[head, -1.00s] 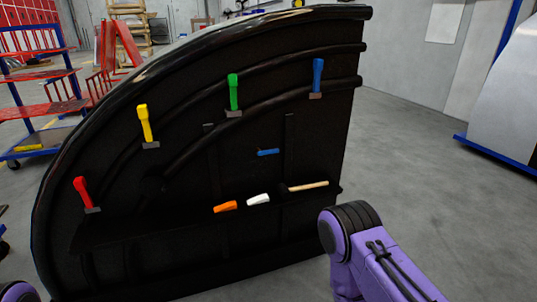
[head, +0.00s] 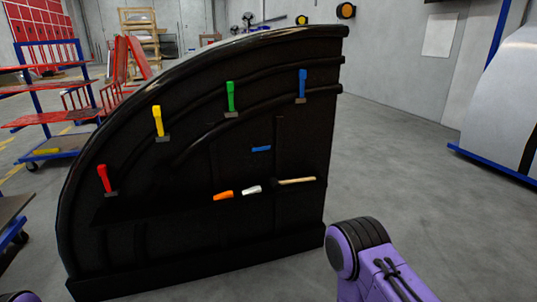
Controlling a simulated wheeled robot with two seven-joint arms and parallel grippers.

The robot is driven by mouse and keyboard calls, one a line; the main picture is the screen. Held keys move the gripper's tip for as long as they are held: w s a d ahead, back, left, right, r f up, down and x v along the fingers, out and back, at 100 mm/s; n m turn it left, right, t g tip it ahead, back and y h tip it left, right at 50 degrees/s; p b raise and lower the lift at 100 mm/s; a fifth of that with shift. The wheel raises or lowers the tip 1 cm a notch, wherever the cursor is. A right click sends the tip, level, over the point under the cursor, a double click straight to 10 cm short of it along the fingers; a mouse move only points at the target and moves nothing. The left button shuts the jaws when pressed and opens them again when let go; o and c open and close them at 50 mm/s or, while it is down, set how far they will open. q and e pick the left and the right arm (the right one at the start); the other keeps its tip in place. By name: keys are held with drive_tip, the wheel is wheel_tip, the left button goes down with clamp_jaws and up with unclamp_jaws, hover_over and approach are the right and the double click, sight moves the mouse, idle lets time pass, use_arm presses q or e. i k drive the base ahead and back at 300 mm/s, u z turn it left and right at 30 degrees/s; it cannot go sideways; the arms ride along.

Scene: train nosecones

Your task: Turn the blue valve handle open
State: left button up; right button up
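The blue valve handle (head: 302,84) stands upright at the upper right of a black curved panel (head: 150,235) in the head view. It sits on a small grey base. A purple arm link of mine shows at the lower right, but its gripper is outside the frame. My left gripper is not in view either. Nothing touches the blue handle.
Green (head: 230,97), yellow (head: 157,121) and red (head: 102,179) handles follow the curve leftward. A small blue piece (head: 261,149) is mid-panel. Orange (head: 223,195), white (head: 251,189) and wooden-handled (head: 296,181) items lie on the shelf.

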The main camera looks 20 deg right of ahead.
sight(253, 149)
drive_tip(key=z, duration=0.6)
drive_tip(key=i, duration=0.65)
drive_tip(key=z, duration=0.95)
drive_tip(key=i, duration=1.05)
drive_tip(key=u, duration=0.15)
